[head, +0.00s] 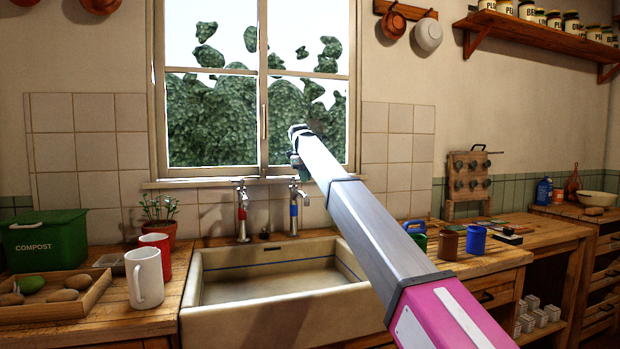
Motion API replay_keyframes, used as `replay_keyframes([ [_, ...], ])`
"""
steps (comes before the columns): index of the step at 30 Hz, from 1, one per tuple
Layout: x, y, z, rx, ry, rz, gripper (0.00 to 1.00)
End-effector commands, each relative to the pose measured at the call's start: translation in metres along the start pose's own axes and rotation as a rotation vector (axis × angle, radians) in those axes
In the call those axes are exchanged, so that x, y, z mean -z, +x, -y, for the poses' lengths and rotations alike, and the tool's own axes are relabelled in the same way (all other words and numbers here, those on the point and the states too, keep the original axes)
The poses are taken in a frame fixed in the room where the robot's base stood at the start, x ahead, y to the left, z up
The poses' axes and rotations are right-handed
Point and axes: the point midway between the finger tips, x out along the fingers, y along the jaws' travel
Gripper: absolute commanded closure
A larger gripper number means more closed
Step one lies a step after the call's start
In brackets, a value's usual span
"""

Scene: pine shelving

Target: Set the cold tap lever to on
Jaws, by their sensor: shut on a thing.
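The cold tap (293,212), marked with a blue band, stands at the back of the sink, right of the hot tap (242,213) with its red band. My arm reaches in from the lower right, and my gripper (299,176) is at the top of the cold tap. It is shut on the cold tap lever (297,188). The fingers are small and dark here, and the arm hides part of them. The lever's exact angle cannot be told.
The white sink (260,322) lies below the taps. A green compost bin (45,240), a white mug (145,277), a red mug (158,250) and a potted plant (159,225) stand on the left. A blue mug (476,240) and a brown mug (448,244) stand on the right. The window is behind.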

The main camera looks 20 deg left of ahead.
Motion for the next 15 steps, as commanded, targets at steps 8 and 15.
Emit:
replay_keyframes([
  [8, -0.0003, 0.0001, 0.0, -0.001, -0.001, 0.002, 0.77],
  [15, 0.0, 0.0001, 0.0004, 0.0, 0.0, 0.001, 0.61],
])
